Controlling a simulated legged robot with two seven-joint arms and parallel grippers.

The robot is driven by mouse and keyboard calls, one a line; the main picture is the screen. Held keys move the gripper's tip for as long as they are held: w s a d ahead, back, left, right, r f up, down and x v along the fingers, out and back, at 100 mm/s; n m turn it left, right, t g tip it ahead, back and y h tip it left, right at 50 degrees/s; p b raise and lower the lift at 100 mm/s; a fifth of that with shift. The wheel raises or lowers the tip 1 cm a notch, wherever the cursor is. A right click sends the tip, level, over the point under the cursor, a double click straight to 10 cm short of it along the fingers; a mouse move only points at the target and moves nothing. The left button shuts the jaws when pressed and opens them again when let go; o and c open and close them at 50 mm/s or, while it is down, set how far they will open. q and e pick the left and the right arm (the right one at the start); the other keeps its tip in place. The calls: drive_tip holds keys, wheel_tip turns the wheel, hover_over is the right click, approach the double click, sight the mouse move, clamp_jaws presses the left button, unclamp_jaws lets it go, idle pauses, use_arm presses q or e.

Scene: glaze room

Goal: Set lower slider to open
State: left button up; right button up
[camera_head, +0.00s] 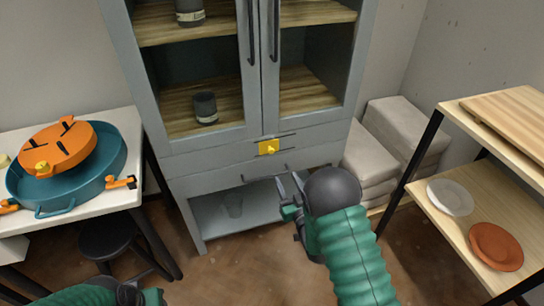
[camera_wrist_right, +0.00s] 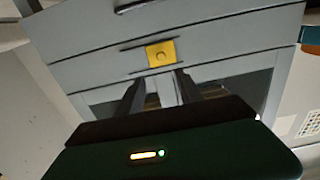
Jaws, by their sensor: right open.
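A small yellow slider (camera_head: 269,147) sits between dark rails on the front of the grey cabinet (camera_head: 182,152), just below its glass doors. The slider also shows in the right wrist view (camera_wrist_right: 161,54), with a round knob on its face. My right gripper (camera_head: 288,187) is open and empty, in front of the cabinet and lower in the picture than the slider. In the right wrist view its two dark fingers (camera_wrist_right: 157,84) point toward the slider, apart from it as far as I can tell. My left gripper (camera_head: 130,292) is only partly visible at the bottom left edge.
A drawer handle (camera_head: 266,175) lies below the slider. Grey stacked bags (camera_head: 400,135) stand right of the cabinet. A wooden shelf (camera_head: 455,232) with plates is at the right. A white table (camera_head: 128,122) with a teal basin and a dark stool (camera_head: 107,238) are at the left.

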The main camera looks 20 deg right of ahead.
sight(272, 152)
drive_tip(key=w+b, duration=0.1)
drive_tip(key=w, duration=0.3)
drive_tip(key=w+b, duration=0.1)
drive_tip(key=w, duration=0.3)
drive_tip(key=w+a, duration=0.1)
drive_tip(key=w, duration=0.3)
drive_tip(key=shift+w+f+b, duration=0.15)
drive_tip(key=shift+f+b, duration=0.05)
drive_tip(key=shift+b, duration=0.2)
drive_tip(key=shift+w+d, duration=0.15)
drive_tip(key=shift+w, duration=0.35)
clamp_jaws()
